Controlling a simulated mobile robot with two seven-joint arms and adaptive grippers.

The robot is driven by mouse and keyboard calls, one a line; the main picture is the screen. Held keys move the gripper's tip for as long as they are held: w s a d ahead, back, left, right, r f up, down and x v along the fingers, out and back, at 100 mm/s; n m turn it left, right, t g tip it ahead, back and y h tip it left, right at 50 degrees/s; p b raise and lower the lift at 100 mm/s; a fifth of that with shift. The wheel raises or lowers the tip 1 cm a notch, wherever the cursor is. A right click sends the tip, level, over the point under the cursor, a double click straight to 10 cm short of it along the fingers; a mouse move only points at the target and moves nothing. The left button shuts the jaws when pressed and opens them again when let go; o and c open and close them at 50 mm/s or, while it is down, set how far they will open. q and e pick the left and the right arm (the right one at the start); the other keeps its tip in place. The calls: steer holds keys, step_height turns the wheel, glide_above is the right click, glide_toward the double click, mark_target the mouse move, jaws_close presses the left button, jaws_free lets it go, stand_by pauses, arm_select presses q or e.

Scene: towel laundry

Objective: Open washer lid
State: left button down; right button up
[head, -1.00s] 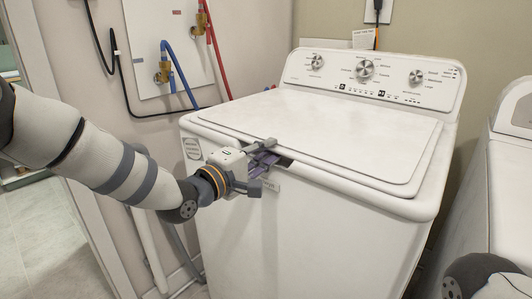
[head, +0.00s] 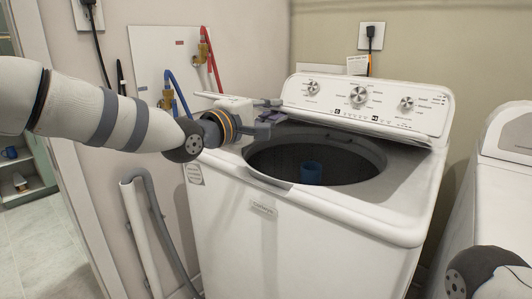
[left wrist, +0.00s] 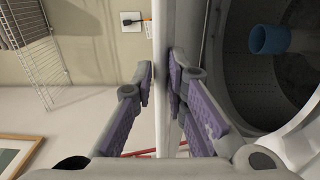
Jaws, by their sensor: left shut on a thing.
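The white top-loading washer (head: 310,245) stands in the middle of the head view with its round dark drum opening (head: 345,160) exposed. Its lid is raised and shows nearly edge-on in the head view. In the left wrist view the lid (left wrist: 166,40) is a pale upright band between the fingers. My left gripper (head: 275,109) is above the opening's back left side and shut on the lid edge; its purple-padded fingers (left wrist: 163,84) lie on either side of it. A blue cylinder (head: 311,172) is in the drum and also shows in the left wrist view (left wrist: 268,40). My right gripper is not visible.
The control panel (head: 365,100) with knobs is at the washer's back. A second white machine (head: 508,185) stands close on the right. Blue (head: 178,92) and red (head: 214,65) hoses hang on the left wall. Floor (head: 50,240) is clear at lower left.

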arm_select(q)
steer(key=w+d+r+b, duration=0.1)
steer(key=w+d+r, duration=0.1)
steer(key=r, duration=0.4)
steer(key=w+d+r+b, duration=0.1)
steer(key=w+r, duration=0.2)
steer(key=r, duration=0.3)
steer(key=shift+w+d+r, duration=0.2)
steer(key=shift+d+r, duration=0.2)
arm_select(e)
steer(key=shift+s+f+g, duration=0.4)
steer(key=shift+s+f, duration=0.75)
